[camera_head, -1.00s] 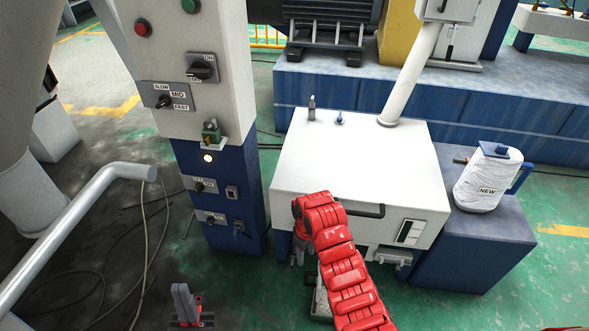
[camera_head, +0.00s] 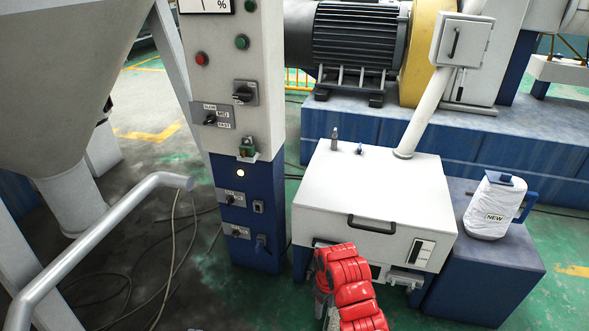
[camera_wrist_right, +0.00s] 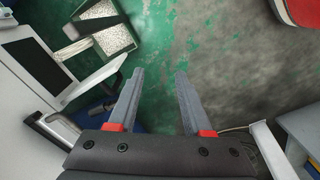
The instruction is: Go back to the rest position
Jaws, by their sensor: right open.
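My right arm is red and comes in from the bottom of the head view, in front of the white machine box (camera_head: 372,185). Its gripper shows in the right wrist view (camera_wrist_right: 155,72), where the two grey fingers are apart with nothing between them. Green and grey floor lies beyond the fingertips. In the head view the fingers are mostly hidden by the arm. My left gripper is not in view.
A control column (camera_head: 240,120) with knobs and buttons stands left of the box. A grey pipe (camera_head: 100,235) and hopper are at the left. A white container marked NEW (camera_head: 493,207) stands on a blue block (camera_head: 487,270). A tray of pellets (camera_wrist_right: 113,40) shows in the wrist view.

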